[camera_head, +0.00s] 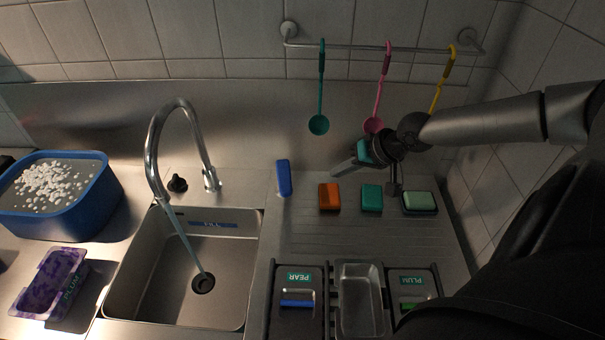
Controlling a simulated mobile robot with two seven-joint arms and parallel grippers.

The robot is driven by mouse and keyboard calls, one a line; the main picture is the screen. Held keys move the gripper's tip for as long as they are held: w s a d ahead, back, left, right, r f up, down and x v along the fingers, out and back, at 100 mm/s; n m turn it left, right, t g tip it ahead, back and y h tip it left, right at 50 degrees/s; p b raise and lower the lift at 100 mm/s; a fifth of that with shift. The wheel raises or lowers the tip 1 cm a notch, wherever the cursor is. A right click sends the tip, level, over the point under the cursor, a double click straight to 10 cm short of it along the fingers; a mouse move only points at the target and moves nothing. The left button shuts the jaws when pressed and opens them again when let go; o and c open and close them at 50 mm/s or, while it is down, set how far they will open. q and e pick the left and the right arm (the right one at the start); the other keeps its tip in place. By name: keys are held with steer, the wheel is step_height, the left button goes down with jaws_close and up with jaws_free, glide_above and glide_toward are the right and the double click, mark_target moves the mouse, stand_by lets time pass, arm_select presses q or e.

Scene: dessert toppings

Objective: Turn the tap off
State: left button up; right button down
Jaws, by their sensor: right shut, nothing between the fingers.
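The chrome tap (154,150) arches over the sink (222,262) from its base on the counter at the right. A stream of water (185,240) runs from its spout down to the drain. A metal part, seemingly a lever, stands at the tap's base (211,180). A black knob (177,183) stands on the counter behind the sink. My right gripper (337,172) is to the right of the tap, well apart from it, above the drainboard, with its fingers pointing left. It is shut and empty. My left gripper is not in view.
Blue (284,178), orange (329,197), teal (372,198) and pale green (419,202) blocks lie on the drainboard. Ladles hang from a wall rail (360,47). A blue tub (62,222) stands left. Containers labelled PEAR (299,318) and PLUM (412,301) stand in front.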

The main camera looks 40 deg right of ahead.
mark_target(291, 190)
steer(key=w+a+f+b, duration=0.2)
steer(key=w+a+f, duration=0.3)
steer(key=w+f, duration=0.2)
steer(key=shift+w+f, duration=0.35)
steer(key=shift+f, duration=0.05)
stand_by(0.4)
steer(key=shift+a, duration=0.15)
steer(key=a+p, duration=0.2)
steer(key=p, duration=0.1)
steer(key=shift+w+r, duration=0.15)
steer(key=shift+w, duration=0.05)
steer(key=shift+a, duration=0.1)
stand_by(0.3)
